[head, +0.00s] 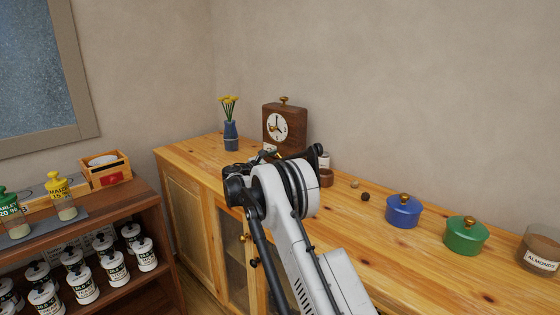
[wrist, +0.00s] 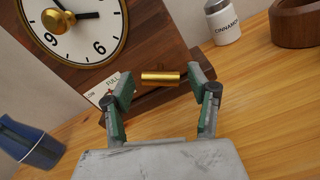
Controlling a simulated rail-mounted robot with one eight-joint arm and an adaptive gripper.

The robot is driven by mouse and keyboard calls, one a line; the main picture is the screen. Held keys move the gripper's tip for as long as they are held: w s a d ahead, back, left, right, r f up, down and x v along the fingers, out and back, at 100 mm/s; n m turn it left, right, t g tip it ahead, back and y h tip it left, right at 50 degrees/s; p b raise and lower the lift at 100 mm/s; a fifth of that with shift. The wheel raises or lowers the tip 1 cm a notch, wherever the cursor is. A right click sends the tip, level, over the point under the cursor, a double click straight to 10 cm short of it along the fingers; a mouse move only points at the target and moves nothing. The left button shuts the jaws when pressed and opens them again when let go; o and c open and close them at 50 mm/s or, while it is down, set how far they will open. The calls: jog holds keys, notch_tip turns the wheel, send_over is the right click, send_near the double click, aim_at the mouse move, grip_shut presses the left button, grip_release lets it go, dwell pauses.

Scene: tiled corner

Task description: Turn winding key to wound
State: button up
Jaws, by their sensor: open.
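The wooden clock (head: 285,123) stands upright on the sideboard; its white dial also shows in the wrist view (wrist: 98,44), tilted there. A small brass winding key (wrist: 160,78) sticks out of the clock's wooden front below the dial, its bar lying about level across the wrist picture. A white card (wrist: 112,86) with lettering lies beside the key on the clock front, partly behind a finger. My gripper (wrist: 163,92) is open, with one finger on each side of the key; I see no contact. In the head view my arm hides the key.
A blue vase with yellow flowers (head: 231,135) stands left of the clock. A cinnamon jar (wrist: 222,22) and a wooden bowl (wrist: 296,24) stand to its right. Blue (head: 403,211) and green (head: 465,236) lidded pots stand farther right on the sideboard.

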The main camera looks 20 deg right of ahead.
jog(key=shift+w+d, duration=0.15)
jog(key=shift+d, duration=0.3)
jog(key=c, duration=1.2)
jog(key=shift+m, duration=0.4)
jog(key=m+b, duration=0.1)
jog(key=m, duration=0.3)
jog(key=shift+m, duration=0.3)
jog(key=m+b, duration=0.1)
jog(key=m, duration=0.4)
jog(key=shift+m, duration=0.4)
